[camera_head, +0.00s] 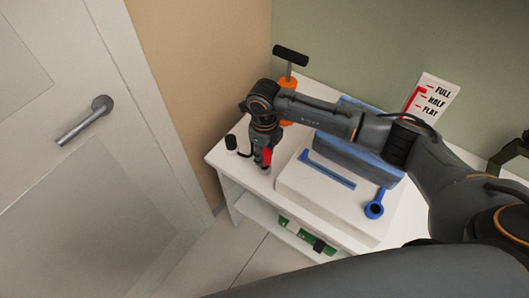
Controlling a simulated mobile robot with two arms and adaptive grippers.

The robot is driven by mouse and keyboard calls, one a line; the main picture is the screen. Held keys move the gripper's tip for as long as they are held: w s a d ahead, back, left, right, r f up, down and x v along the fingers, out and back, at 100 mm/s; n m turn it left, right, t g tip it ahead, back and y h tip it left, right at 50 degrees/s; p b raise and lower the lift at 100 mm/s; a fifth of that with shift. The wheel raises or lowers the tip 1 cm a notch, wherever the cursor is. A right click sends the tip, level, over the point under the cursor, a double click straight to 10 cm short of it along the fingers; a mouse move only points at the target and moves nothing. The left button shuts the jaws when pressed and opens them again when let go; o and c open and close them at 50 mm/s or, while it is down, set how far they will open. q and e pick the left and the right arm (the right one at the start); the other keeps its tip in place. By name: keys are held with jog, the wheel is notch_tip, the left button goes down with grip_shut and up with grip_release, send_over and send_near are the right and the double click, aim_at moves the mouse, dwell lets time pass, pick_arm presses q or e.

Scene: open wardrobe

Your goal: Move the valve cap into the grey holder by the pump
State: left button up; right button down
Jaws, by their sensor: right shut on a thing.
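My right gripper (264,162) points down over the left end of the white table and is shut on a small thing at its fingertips. I take it to be the valve cap, but the fingers hide nearly all of it. The pump (289,82), orange with a black T-handle, stands at the back left, behind my right wrist and partly hidden by it. I cannot make out the grey holder clearly; my wrist and gripper cover much of the area near the pump. My left gripper is not in view.
The white table (226,160) has a small black-topped item (231,142) at its left corner. Blue parts (374,209) lie on a raised white block (325,203). A FULL/HALF/FLAT sign (437,92) stands behind. Green items (303,232) sit on the lower shelf. A door (70,180) is at left.

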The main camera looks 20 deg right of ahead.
aim_at(265, 159)
jog(key=shift+f+b, duration=1.35)
jog(key=shift+f, duration=0.2)
jog(key=c, duration=0.8)
grip_release()
jog(key=shift+o, duration=0.2)
jog(key=shift+r, duration=0.1)
notch_tip(265, 159, up, 12)
jog(key=shift+f, duration=0.1)
